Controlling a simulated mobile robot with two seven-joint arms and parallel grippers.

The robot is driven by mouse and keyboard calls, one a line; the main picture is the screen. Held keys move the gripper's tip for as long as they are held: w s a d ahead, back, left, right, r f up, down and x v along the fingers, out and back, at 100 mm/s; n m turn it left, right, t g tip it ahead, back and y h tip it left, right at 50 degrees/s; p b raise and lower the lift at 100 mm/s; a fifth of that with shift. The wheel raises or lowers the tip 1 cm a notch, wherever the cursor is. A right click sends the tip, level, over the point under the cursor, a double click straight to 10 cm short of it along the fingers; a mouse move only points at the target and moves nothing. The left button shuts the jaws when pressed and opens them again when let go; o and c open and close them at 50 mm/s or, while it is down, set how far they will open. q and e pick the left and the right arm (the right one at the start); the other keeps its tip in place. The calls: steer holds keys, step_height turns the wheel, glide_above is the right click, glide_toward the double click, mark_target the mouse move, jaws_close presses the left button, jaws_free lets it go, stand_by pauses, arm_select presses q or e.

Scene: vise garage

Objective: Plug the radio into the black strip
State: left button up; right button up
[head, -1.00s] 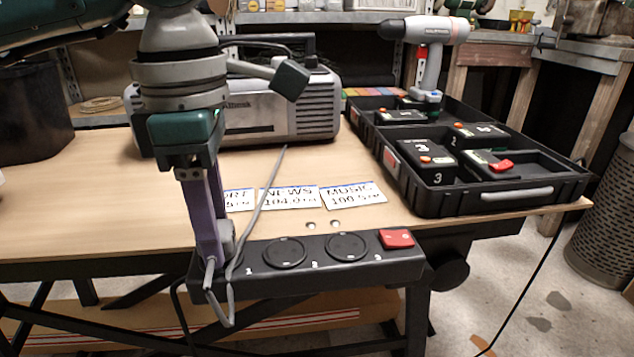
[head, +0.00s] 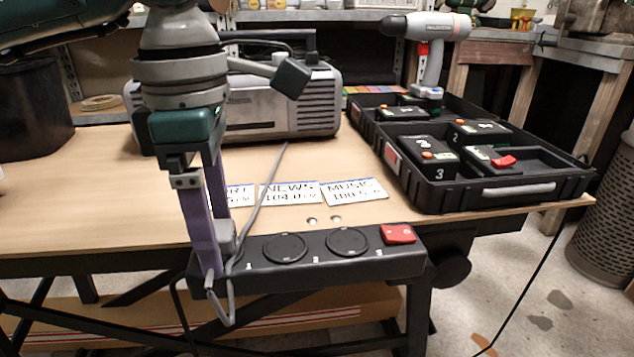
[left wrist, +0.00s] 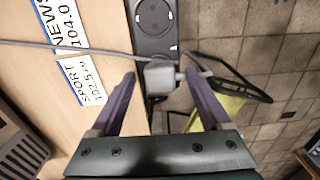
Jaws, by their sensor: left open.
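The black strip (head: 340,268) runs along the table's front edge, with two round sockets and a red switch (head: 397,234) showing. The grey plug (head: 227,238) sits at the strip's left end, its cord (head: 266,195) running back toward the silver radio (head: 300,105). In the left wrist view the plug (left wrist: 160,78) is on the strip (left wrist: 153,30) between my purple fingers. My left gripper (head: 213,252) is open, one finger on each side of the plug, with gaps showing. The socket under the plug is hidden; I cannot tell how deep it sits. My right gripper is out of view.
Station cards (head: 291,195) lie behind the strip. A black open case (head: 480,206) with batteries stands at the right, with a grey drill (head: 432,60) at it. A dark bin (head: 30,110) is at the left. Bare table lies left of the cards.

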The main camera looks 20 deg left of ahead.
arm_select(q)
step_height(320, 180, up, 10)
steer(key=p, duration=0.2)
steer(key=shift+p, duration=0.3)
steer(key=shift+f, duration=0.1)
